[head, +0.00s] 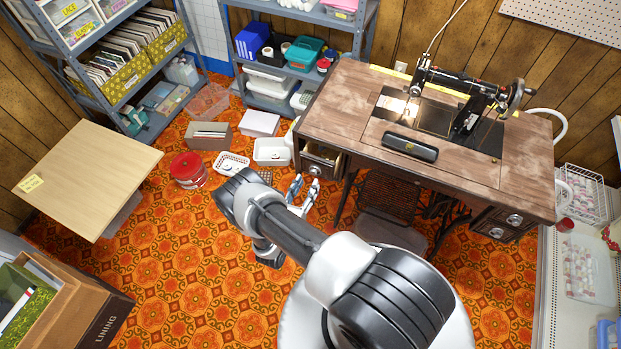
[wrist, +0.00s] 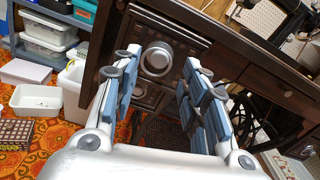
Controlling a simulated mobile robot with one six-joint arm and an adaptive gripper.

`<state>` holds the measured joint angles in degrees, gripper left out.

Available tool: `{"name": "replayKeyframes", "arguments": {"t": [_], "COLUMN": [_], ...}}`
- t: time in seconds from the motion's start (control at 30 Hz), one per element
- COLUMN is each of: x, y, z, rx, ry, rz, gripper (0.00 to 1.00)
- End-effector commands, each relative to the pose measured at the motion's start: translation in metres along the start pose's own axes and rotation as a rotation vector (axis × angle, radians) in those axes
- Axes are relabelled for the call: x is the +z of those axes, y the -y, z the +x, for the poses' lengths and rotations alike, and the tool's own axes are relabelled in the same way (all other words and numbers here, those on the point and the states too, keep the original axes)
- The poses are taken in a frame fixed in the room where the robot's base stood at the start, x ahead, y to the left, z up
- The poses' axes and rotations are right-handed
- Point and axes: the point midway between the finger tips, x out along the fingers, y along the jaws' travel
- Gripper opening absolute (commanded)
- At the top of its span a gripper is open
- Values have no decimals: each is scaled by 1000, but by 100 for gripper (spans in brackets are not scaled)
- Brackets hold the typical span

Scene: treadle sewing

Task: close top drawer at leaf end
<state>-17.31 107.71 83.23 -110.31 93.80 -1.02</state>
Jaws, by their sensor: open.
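The treadle sewing table (head: 345,105) stands at the back with small drawers under both ends. The top drawer (head: 318,158) under its left end appears pulled out, with part of its inside showing. In the wrist view the drawer's dark carved front (wrist: 185,42) faces me, with a round silver knob (wrist: 157,58). My gripper (head: 305,186) is open and empty just in front of this drawer. In the wrist view my gripper (wrist: 158,70) has its fingers on either side of the knob. I cannot tell whether they touch the front. A lower drawer knob (wrist: 140,92) shows beneath.
A white bin (head: 272,152), a white basket (head: 233,163) and a red tub (head: 188,170) stand on the floor left of the drawer. The treadle ironwork (head: 385,195) is to its right. Patterned floor in front is clear.

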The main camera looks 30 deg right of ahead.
Motion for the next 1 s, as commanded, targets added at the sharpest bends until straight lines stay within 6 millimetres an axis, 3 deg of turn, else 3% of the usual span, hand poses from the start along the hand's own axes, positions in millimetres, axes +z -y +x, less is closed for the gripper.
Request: {"name": "replayKeyframes", "arguments": {"t": [0.1,0.23,0.63,1.0], "x": [0,0,1,0], "y": [1,0,0,0], "z": [21,34,41,41], "rx": [-4,-3,0,0], "ry": [1,0,1,1], "rz": [3,2,0,1], "gripper": [40,40,40,16]}}
